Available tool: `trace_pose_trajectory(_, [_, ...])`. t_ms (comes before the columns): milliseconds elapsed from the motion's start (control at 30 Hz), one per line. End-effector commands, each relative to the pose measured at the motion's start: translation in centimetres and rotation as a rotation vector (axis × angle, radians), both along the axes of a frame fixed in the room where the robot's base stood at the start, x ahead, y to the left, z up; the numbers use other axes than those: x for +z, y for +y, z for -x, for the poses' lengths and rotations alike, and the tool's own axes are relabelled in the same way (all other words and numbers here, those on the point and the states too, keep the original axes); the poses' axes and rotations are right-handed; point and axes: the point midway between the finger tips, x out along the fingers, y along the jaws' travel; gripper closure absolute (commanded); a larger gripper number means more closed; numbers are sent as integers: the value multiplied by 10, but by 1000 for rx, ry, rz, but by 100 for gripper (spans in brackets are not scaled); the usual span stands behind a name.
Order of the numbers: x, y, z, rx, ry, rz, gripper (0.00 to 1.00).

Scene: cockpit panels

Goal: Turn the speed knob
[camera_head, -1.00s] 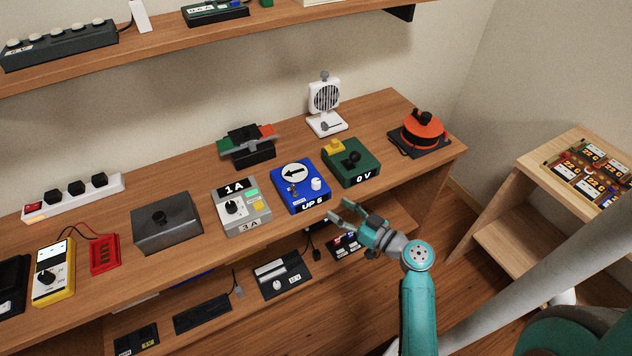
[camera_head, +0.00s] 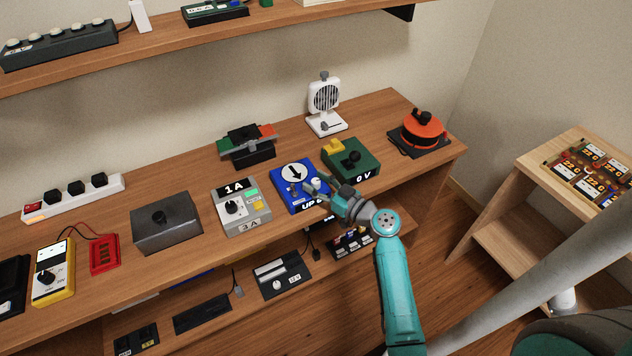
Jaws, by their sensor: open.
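A blue box (camera_head: 288,179) stands on the desk with a round white dial (camera_head: 294,172) whose black arrow points down. A small white knob (camera_head: 316,182) is on its right side; I cannot read a speed label on it. My gripper (camera_head: 312,187) is open at the blue box's front right, with its fingers beside the white knob. I cannot tell whether they touch it. The gripper covers part of the box's front label, leaving "UP" readable.
A green box (camera_head: 365,168) reading "0 V" with a black knob is close to the right of my gripper. A grey box (camera_head: 241,218) reading "1A" stands left. A white fan (camera_head: 325,98) is behind. The desk's front edge and a lower shelf lie below my arm.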

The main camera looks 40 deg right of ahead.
Motion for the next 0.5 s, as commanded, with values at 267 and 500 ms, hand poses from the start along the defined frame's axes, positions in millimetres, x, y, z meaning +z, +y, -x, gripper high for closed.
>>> trace_pose_trajectory(267, [0,1,-5,0,0,0,47])
trace_pose_trajectory(500, [0,1,-5,0,0,0,82])
